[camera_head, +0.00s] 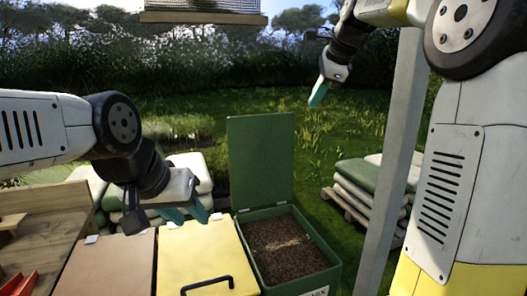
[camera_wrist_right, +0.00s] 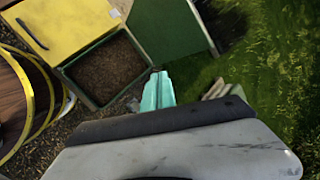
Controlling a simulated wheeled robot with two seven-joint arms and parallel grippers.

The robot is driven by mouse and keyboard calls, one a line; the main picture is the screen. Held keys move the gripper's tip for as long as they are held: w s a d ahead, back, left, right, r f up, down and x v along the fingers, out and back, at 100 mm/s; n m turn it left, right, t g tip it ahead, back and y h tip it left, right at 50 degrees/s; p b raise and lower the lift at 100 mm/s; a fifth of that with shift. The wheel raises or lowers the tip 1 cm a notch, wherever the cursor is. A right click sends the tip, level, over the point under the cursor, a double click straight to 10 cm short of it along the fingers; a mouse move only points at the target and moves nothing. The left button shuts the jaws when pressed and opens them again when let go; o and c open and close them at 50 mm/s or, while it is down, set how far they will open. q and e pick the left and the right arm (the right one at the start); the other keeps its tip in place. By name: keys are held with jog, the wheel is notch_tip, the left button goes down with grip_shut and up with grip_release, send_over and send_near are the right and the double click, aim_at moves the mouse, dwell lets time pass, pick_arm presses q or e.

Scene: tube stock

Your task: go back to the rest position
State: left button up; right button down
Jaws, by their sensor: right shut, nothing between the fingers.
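My right gripper (camera_head: 318,96) is raised in the upper right of the head view, apart from everything, with its teal fingers together and nothing between them. In the right wrist view the shut fingers (camera_wrist_right: 158,90) show against the edge of the open green bin and the grass.
The green bin (camera_head: 334,268) stands with its lid (camera_head: 261,160) up and brown granular contents inside. Left of it are a closed yellow lid (camera_head: 200,257) with a black handle and a tan lid (camera_head: 115,265). A grey post (camera_head: 394,150) stands near my right arm. Stacked sacks (camera_head: 365,190) lie behind.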

jog(key=s+f+n, duration=0.6)
jog(key=s, duration=0.3)
jog(key=s+f+n, duration=0.6)
jog(key=s, duration=0.4)
jog(key=s+f+n+h, duration=0.1)
jog(key=s+f+n, duration=0.4)
jog(key=s, duration=0.5)
jog(key=shift+f+n, duration=0.4)
jog(key=shift+n, duration=0.5)
jog(key=shift+a, duration=0.1)
